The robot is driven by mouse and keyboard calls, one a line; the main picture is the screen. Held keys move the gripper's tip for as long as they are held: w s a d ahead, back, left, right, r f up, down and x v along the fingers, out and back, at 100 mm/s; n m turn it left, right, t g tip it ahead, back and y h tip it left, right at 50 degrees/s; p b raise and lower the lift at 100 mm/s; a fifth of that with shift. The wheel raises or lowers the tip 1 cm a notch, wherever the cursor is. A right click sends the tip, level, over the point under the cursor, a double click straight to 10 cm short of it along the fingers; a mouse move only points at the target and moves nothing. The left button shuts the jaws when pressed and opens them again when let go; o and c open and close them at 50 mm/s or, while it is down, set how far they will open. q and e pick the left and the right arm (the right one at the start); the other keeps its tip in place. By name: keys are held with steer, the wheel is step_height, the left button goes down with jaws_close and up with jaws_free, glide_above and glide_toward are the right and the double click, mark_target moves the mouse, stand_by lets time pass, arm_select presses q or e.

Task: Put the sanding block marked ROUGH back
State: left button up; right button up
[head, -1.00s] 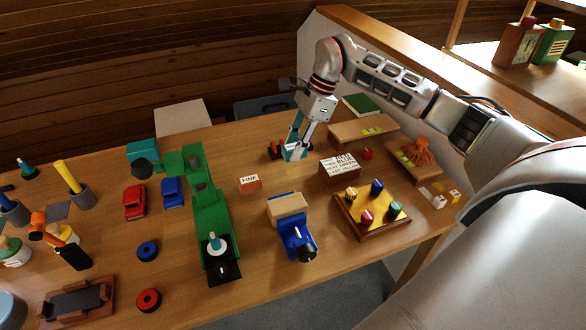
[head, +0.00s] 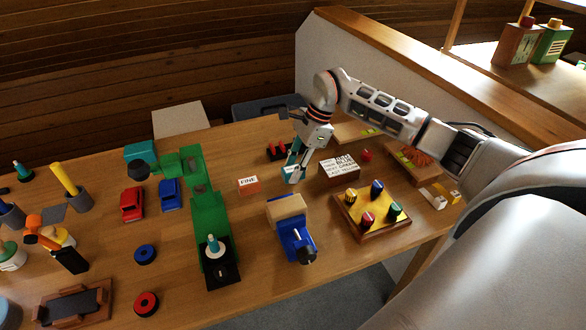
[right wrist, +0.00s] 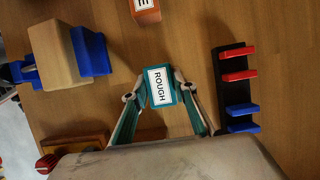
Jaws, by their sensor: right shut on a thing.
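The sanding block marked ROUGH (right wrist: 160,88) is teal with a white label, and it sits between the fingers of my right gripper (right wrist: 160,100) in the right wrist view. In the head view my right gripper (head: 293,172) is shut on it, over the bench right of the orange block marked FINE (head: 249,187). I cannot tell whether the block touches the bench. The FINE block also shows partly at the top of the right wrist view (right wrist: 145,10). My left gripper is out of view.
A dark rack with red and blue pieces (right wrist: 233,90) lies beside the gripper; it is behind it in the head view (head: 270,156).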

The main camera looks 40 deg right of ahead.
steer(key=o, duration=1)
steer(key=shift+f, duration=0.1)
steer(key=shift+d+r, duration=0.15)
steer(key=shift+r, duration=0.3)
steer(key=shift+p+v, duration=0.5)
steer(key=shift+v, duration=5.25)
